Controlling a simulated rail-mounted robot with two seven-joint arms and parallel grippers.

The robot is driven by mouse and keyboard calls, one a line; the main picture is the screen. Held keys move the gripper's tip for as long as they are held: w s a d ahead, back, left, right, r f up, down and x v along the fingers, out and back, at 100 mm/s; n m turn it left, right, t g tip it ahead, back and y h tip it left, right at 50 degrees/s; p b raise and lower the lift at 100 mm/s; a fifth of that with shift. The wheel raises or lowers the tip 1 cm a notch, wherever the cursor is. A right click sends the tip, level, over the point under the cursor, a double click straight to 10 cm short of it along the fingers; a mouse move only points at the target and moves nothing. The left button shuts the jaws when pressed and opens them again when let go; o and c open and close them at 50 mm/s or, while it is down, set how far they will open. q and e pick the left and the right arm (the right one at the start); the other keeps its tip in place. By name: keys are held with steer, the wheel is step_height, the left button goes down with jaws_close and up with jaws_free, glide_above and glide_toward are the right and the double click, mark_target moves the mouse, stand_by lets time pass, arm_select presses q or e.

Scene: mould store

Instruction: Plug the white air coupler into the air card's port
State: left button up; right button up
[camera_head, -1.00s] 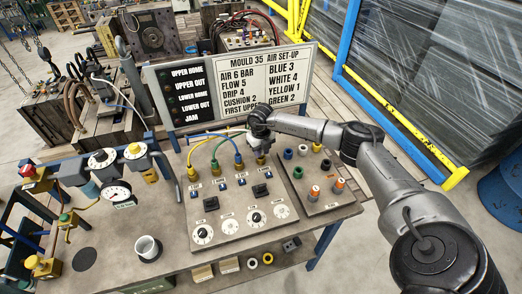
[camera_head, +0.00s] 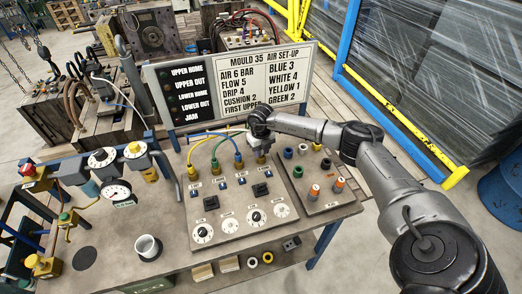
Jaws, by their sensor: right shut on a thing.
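My right gripper (camera_head: 261,152) comes in from the right and is low over the back right of the grey control panel (camera_head: 230,230). It is shut on the white air coupler, which the fingers mostly hide. A pale hose runs to it from the left. It is at the fourth place in the port row; whether the coupler is seated there I cannot tell. Yellow, green and blue hoses (camera_head: 238,160) end at the other ports of the row. The air card (camera_head: 265,80) reads blue 3, white 4, yellow 1, green 2. My left gripper is not in view.
A plate (camera_head: 315,185) with coloured caps and two orange-topped fittings lies right of the panel. A white cup (camera_head: 148,248), a gauge (camera_head: 116,192) and valves stand at the left of the bench. Below the front edge are rings and blocks. A blue-yellow rack stands right.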

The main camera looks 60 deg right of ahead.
steer(key=shift+f, duration=0.3)
jaws_close()
steer(key=o, duration=0.9)
jaws_free()
steer(key=o, duration=0.5)
steer(key=shift+r+p, duration=0.9)
steer(key=shift+r, duration=0.3)
steer(key=shift+r+p, duration=2.05)
steer(key=shift+r, duration=0.5)
